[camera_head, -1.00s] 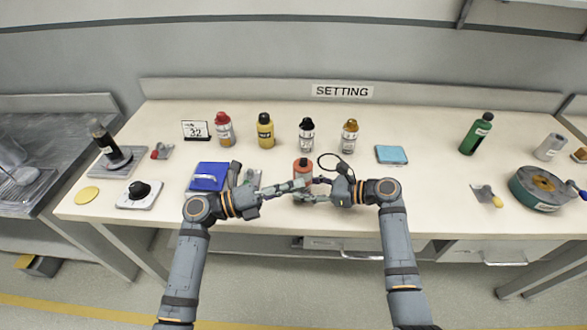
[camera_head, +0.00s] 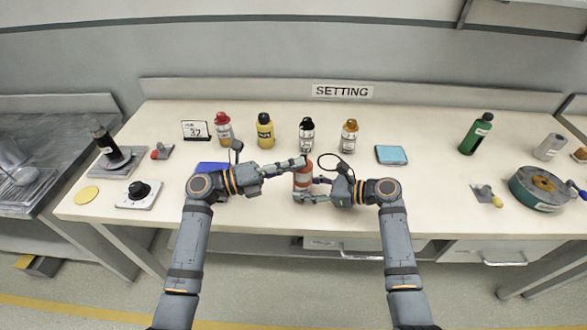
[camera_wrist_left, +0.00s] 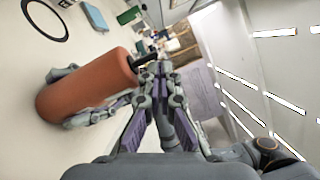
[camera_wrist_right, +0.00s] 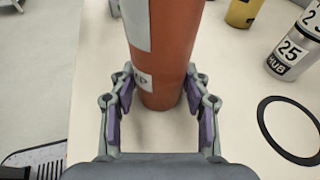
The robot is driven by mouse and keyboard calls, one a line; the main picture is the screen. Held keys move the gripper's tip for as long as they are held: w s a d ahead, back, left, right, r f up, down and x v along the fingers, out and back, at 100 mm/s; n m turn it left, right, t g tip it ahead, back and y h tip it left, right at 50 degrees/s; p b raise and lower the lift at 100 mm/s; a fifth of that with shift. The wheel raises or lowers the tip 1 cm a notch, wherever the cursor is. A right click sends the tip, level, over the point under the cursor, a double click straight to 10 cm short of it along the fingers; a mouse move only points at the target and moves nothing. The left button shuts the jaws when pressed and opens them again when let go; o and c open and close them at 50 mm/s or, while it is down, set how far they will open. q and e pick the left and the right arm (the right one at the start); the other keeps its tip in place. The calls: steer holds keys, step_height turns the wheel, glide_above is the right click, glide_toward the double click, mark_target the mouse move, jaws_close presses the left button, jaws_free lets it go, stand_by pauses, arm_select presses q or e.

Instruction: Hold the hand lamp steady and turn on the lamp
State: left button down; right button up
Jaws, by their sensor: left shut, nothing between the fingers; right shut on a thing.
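The hand lamp, an orange-red cylinder with pale labels (camera_head: 303,178), stands upright near the table's front edge. It also shows in the left wrist view (camera_wrist_left: 88,88) and the right wrist view (camera_wrist_right: 170,50). My right gripper (camera_head: 308,189) is shut around its lower body, one finger on each side (camera_wrist_right: 158,95). My left gripper (camera_head: 301,162) is shut and empty at the lamp's top end. In the left wrist view its fingertips (camera_wrist_left: 152,68) are close beside a small dark part (camera_wrist_left: 141,59) on that end; whether they touch is unclear.
A row of bottles stands behind: red-capped (camera_head: 224,130), yellow (camera_head: 265,132), black-capped (camera_head: 306,136) and gold-capped (camera_head: 349,137). A black ring (camera_head: 334,157) lies behind the lamp. A blue box (camera_head: 209,167) is partly hidden by my left arm.

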arm_select(q)
steer(key=v, duration=1.2)
